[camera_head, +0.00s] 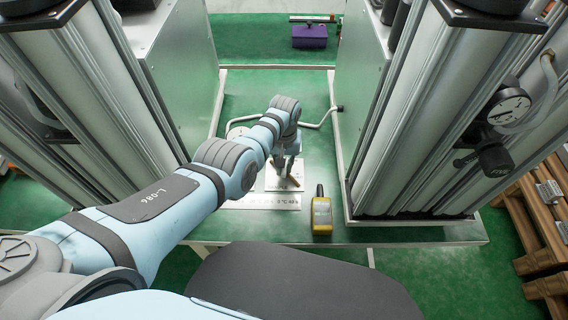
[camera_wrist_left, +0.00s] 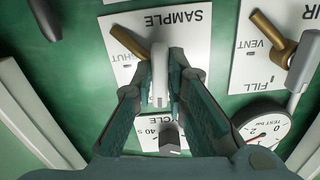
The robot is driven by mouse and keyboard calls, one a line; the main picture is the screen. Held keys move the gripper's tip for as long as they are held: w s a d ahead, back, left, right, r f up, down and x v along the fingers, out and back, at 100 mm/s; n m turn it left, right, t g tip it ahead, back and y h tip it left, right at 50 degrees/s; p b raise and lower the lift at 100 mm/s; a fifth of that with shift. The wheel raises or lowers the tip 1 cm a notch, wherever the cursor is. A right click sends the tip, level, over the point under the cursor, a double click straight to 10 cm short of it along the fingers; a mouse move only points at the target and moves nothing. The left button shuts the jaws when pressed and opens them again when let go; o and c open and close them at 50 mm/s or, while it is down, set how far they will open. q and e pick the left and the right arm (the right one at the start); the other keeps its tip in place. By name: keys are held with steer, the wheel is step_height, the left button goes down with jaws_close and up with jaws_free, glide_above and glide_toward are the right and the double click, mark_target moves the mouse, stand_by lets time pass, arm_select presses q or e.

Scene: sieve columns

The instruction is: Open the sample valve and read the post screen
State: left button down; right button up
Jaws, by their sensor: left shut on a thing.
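The white SAMPLE plate (camera_wrist_left: 198,35) lies on the green bench and carries the sample valve, which has a brass part (camera_wrist_left: 130,42) angled toward the word SHUT and a pale grey handle (camera_wrist_left: 159,70). My left gripper (camera_wrist_left: 163,85) is shut on this grey handle, with one finger on each side. In the head view the left gripper (camera_head: 287,165) points down at the plate, and the brass part (camera_head: 293,182) shows beside it. The fingers hide part of the plate and its lettering. I cannot make out a post screen. My right gripper is not in view.
Tall metal columns stand left and right (camera_head: 380,130). A yellow handheld device (camera_head: 321,214) stands near the bench front. A bent pale pipe (camera_head: 322,122) runs behind my gripper. A second brass valve (camera_wrist_left: 272,37) and a round gauge (camera_wrist_left: 262,131) sit close on the right.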

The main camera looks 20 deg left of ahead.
arm_select(q)
steer(key=shift+n, duration=0.6)
steer(key=c, duration=1.6)
jaws_free()
step_height(320, 180, up, 12)
